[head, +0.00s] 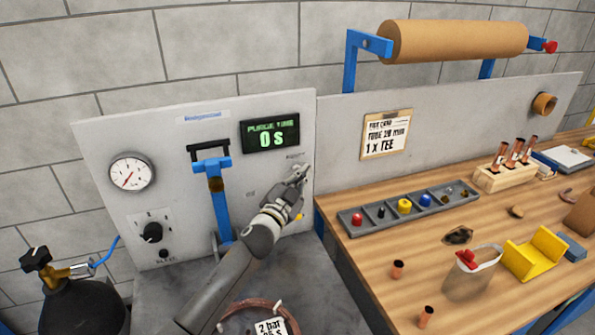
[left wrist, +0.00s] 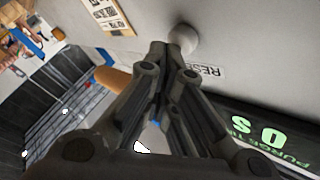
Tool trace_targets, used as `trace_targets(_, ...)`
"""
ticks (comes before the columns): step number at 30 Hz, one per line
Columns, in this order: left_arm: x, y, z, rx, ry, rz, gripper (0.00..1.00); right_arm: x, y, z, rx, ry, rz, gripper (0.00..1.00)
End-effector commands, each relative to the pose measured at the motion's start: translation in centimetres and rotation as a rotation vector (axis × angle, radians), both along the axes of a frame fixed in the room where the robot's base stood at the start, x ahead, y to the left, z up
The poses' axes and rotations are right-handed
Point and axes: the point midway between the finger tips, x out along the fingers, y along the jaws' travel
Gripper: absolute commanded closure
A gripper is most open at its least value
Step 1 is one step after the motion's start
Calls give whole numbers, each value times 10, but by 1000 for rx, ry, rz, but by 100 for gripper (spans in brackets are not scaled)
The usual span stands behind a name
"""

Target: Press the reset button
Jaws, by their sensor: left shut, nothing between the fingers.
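The reset button is a pale round knob (left wrist: 184,37) on the grey panel (head: 97,150), beside a RESET label (left wrist: 205,70) in the left wrist view. The label is small in the head view (head: 295,155), where my gripper hides the button. My left gripper (head: 301,170) is shut and empty, reaching up to the panel just below the label. In the left wrist view its closed fingertips (left wrist: 164,50) overlap the edge of the button. I cannot tell whether they touch it. My right gripper is not in view.
A green-lit display (head: 270,136) reads "0 s" above left of my gripper. A blue lever (head: 221,195), a gauge (head: 131,172) and a black knob (head: 152,233) are farther left. The wooden bench (head: 365,265) at right holds a parts tray (head: 352,231) and copper pieces.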

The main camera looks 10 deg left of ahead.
Motion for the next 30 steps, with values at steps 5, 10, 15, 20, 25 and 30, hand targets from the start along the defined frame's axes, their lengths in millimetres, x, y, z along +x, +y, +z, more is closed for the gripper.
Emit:
trace_targets(5, -8, -5, 0, -1, 1, 0, 100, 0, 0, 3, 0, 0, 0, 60)
trace_targets(10, -9, -6, 0, -1, 0, 0, 100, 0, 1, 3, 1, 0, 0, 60)
trace_targets(15, -10, -7, 0, -1, -1, -1, 100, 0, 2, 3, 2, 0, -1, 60)
trace_targets(20, -19, -14, 0, -3, 1, -3, 100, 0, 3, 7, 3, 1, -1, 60)
trace_targets(25, -34, -23, 0, -4, 1, -2, 100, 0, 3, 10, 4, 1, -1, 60)
trace_targets(30, -46, -31, 0, -3, 1, -1, 100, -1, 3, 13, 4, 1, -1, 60)
